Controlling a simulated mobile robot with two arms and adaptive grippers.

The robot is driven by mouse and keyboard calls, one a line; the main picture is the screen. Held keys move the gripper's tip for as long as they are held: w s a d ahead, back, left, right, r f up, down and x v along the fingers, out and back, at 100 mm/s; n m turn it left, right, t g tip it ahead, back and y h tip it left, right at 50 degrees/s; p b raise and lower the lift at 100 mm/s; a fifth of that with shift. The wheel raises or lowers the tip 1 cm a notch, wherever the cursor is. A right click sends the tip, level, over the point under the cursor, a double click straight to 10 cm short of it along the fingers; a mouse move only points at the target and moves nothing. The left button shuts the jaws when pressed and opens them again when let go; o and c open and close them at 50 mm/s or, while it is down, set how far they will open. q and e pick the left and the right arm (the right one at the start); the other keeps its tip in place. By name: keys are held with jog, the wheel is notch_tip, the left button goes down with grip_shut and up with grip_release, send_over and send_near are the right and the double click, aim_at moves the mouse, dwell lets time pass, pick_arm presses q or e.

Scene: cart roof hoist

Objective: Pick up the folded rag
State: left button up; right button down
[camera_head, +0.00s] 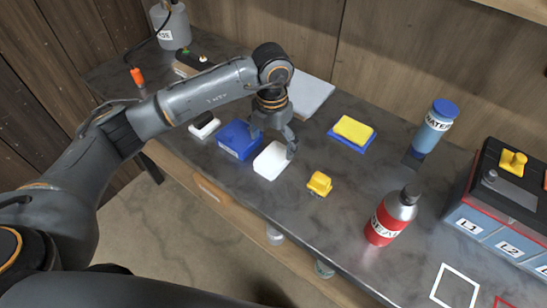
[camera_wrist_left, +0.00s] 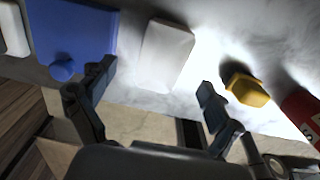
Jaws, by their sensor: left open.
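A white folded rag (camera_head: 270,161), a small rounded block shape, lies on the dark grey worktop near its front edge. It also shows in the left wrist view (camera_wrist_left: 166,55), beyond and between the two fingers. My left gripper (camera_head: 273,143) is open and empty, reaching down just behind and above the rag. In the left wrist view its fingertips (camera_wrist_left: 156,79) are spread wide, and I see no contact with the rag. My right gripper is not in view.
A blue box (camera_head: 239,140) stands close left of the rag. A yellow object (camera_head: 320,183) lies to its right, with a red bottle (camera_head: 391,215) beyond. A yellow sponge (camera_head: 353,129) on a blue base and a blue-capped water bottle (camera_head: 434,127) stand farther back.

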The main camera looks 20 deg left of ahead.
aim_at(273, 156)
pick_arm(q)
jog(key=shift+s+d+f+p, duration=0.1)
jog(key=shift+s+f+p, duration=0.15)
jog(key=shift+f, duration=0.5)
notch_tip(273, 156, down, 3)
jog(key=shift+w+r+p, duration=0.1)
jog(key=shift+r+p, duration=0.05)
jog(key=shift+p, duration=0.15)
jog(key=shift+f, duration=0.55)
jog(key=c, duration=1.2)
jog(key=shift+c, duration=0.2)
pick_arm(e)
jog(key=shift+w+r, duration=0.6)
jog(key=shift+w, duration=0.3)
